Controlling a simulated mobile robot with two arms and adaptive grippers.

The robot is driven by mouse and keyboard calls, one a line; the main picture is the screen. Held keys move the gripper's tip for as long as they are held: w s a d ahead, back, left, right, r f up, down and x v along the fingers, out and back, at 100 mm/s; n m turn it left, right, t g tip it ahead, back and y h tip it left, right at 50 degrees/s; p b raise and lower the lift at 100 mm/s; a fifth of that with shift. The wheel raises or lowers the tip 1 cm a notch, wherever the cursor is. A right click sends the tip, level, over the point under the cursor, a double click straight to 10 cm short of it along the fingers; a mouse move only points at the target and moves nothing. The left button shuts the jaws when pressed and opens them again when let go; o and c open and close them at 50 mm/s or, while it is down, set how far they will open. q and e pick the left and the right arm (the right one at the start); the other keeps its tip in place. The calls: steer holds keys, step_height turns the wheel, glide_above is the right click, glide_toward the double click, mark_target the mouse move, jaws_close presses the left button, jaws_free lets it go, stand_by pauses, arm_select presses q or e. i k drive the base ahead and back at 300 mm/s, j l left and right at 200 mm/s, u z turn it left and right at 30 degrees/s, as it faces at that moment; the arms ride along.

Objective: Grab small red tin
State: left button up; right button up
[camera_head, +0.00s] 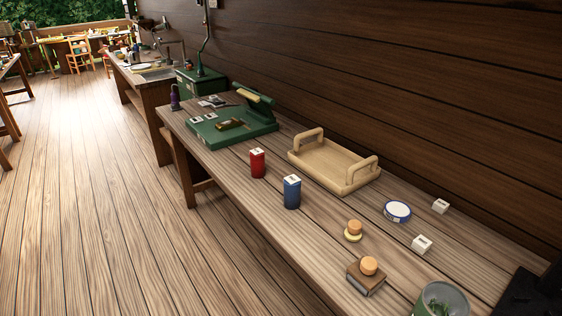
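A small red tin (257,164) with a pale label on its top stands upright on the wooden workbench (240,178), near the bench's front edge. It stands alone, with a blue tin (292,192) a little nearer and to its right. Nothing touches or covers the red tin. Neither of my grippers can be seen in the head view.
A wooden tray with two handles (330,164) lies behind the tins. A green press-like tool (258,116) stands to the left. Nearer are a round blue-rimmed tin (397,211), small white blocks (422,244), cork-topped items (354,229) and a glass container (441,300).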

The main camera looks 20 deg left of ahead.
mark_target(258, 169)
steer(key=i+j+z, duration=0.1)
steer(key=j, duration=0.4)
steer(key=i+j+z, duration=0.1)
steer(key=j, duration=0.4)
steer(key=i+j+z, duration=0.1)
steer(key=j, duration=0.4)
steer(key=i+j+z, duration=0.1)
steer(key=j, duration=0.45)
steer(key=i+j, duration=0.15)
steer(key=j, duration=0.35)
steer(key=i+z, duration=0.05)
